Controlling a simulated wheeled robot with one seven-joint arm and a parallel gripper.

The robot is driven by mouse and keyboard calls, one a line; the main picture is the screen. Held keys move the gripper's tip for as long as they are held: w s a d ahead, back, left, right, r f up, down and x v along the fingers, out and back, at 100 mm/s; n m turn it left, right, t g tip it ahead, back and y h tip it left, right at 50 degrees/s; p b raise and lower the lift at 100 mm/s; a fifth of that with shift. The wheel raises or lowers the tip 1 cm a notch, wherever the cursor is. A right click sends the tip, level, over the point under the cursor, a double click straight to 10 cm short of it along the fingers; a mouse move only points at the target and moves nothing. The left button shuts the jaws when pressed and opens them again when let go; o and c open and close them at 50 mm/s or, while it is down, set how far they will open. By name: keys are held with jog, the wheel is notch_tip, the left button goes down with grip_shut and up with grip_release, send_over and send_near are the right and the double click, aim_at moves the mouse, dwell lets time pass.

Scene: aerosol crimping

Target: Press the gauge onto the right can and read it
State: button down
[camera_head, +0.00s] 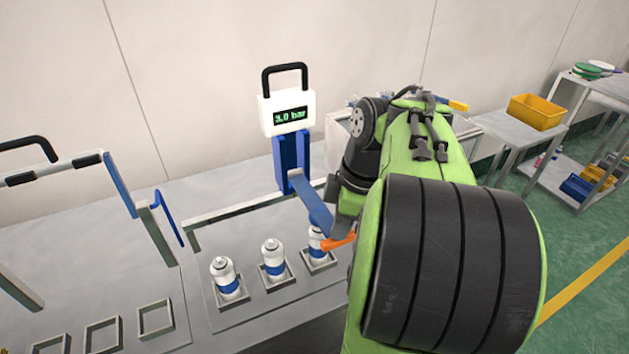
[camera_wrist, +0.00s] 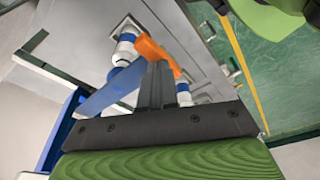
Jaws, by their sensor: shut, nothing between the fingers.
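The gauge (camera_head: 287,112) is a white box with a black handle on a blue post, and its display reads "3.0 bar". A sloping blue arm (camera_head: 312,203) runs from the post to above the right can (camera_head: 316,241), which is white with a blue band. An orange lever (camera_head: 339,242) is beside that can's top, which is partly covered. In the wrist view, my gripper (camera_wrist: 157,66) is shut and empty, its fingertips against or just in front of the orange lever (camera_wrist: 153,48); contact is unclear. My arm hides the gripper in the head view.
Two similar cans, the middle one (camera_head: 273,260) and the left one (camera_head: 226,279), stand upright in square holders. Empty square frames (camera_head: 155,319) are at lower left, near a black-handled rack (camera_head: 50,170). A yellow bin (camera_head: 536,111) is on a cart at right.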

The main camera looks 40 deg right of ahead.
notch_tip(320, 180, up, 14)
jog(key=w+p, duration=0.2)
jog(key=p, duration=1.2)
jog(key=shift+d+r, duration=0.15)
jog(key=shift+d, duration=0.2)
